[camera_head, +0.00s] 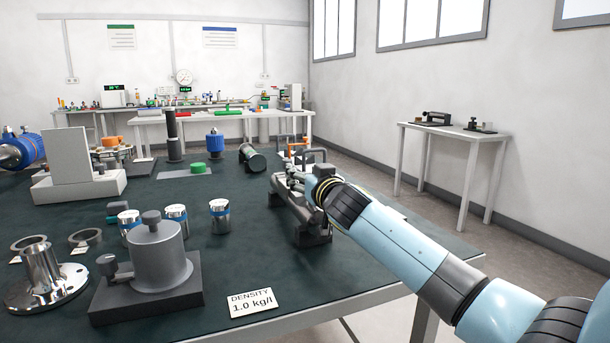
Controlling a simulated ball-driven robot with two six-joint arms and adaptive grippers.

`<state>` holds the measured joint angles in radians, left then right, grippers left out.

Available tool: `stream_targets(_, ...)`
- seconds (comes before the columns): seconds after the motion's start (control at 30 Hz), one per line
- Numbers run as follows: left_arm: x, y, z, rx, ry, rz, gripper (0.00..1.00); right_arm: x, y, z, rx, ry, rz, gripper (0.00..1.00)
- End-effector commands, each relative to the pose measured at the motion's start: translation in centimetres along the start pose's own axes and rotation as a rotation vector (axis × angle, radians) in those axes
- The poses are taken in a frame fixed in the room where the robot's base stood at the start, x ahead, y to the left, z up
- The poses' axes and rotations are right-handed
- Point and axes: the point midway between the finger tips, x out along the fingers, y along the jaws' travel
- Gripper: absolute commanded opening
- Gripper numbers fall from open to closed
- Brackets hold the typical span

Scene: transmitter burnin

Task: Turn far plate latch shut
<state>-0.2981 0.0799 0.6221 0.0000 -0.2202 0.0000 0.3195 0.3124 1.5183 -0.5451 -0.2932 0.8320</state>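A dark grey fixture (300,222) stands on the green-topped bench near its right edge. My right arm comes in from the right. My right gripper (290,181) is over the top of this fixture, seen small and from behind. Its fingers overlap the fixture's grey parts, so I cannot tell whether they are open or touching anything. A dark handle-like loop (315,153) shows just behind the gripper. I cannot make out the far plate latch; the gripper and wrist cover part of the fixture. My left gripper is out of view.
A grey cylinder on a dark base (160,260), several metal canisters (220,217) and a "DENSITY 1.0 kg/l" card (251,302) stand left of the fixture. Bare bench top (255,250) lies between the canisters and the fixture.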

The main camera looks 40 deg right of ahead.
Motion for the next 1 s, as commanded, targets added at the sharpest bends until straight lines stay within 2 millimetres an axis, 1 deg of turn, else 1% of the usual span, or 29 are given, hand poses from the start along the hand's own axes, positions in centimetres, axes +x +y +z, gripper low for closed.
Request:
stream_targets(0.07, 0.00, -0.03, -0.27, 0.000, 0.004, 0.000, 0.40, 0.12, -0.01, 0.04, 0.000, -0.001, 0.000, 0.49)
stream_targets(0.23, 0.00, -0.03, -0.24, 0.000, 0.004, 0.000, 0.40, 0.10, -0.01, 0.04, 0.000, -0.001, 0.000, 0.49)
stream_targets(0.27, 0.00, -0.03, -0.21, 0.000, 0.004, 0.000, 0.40, 0.09, -0.01, 0.04, 0.000, -0.001, 0.000, 0.47)
stream_targets(0.6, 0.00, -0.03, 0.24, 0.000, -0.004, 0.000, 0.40, 0.07, -0.01, 0.04, 0.000, -0.001, 0.000, 0.02)
stream_targets(0.63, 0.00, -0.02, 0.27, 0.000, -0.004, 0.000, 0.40, 0.07, -0.01, 0.04, 0.000, 0.000, 0.000, 0.00)
stream_targets(1.0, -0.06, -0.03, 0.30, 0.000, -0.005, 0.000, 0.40, 0.04, -0.02, 0.10, 0.000, -0.002, -0.001, 0.00)
